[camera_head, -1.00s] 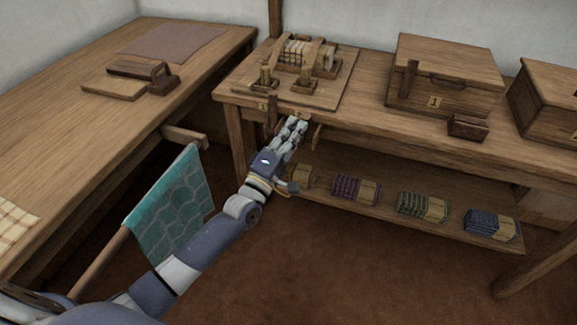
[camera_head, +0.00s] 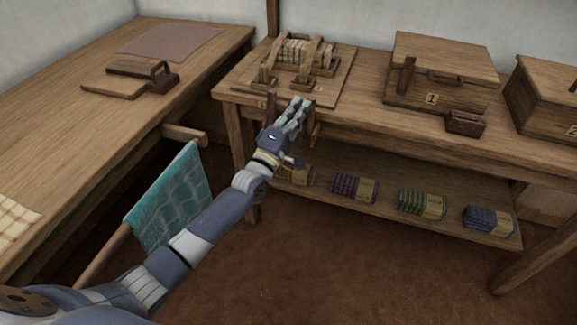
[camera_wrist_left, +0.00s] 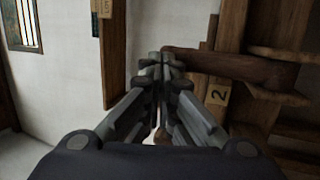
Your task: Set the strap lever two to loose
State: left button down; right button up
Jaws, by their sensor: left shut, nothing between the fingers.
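My left gripper (camera_head: 301,104) is at the front edge of the back table, below the strapped bundle. Its fingers are together with nothing between them. In the wrist view the fingertips (camera_wrist_left: 163,63) are at the near end of a dark wooden lever (camera_wrist_left: 230,66), close to or touching it; I cannot tell which. A tag marked 2 (camera_wrist_left: 217,92) is beside this lever. In the head view a wooden piece that looks like lever two (camera_head: 314,124) shows just right of the gripper, partly hidden. Another lever (camera_head: 270,108) stands left of it. My right gripper is not in view.
The strapped bundle (camera_head: 305,53) sits on a board above. Box 1 (camera_head: 445,75) stands to the right. A lower shelf (camera_head: 388,207) holds several cloth bundles. A teal cloth (camera_head: 172,200) hangs on a rod at the left. The floor in front is clear.

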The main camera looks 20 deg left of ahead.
pick_arm(q)
jog(key=shift+w+r, duration=0.15)
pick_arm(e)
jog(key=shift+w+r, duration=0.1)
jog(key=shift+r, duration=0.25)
pick_arm(q)
jog(key=shift+r, duration=0.1)
jog(key=v, duration=1.2)
jog(key=shift+f, duration=0.2)
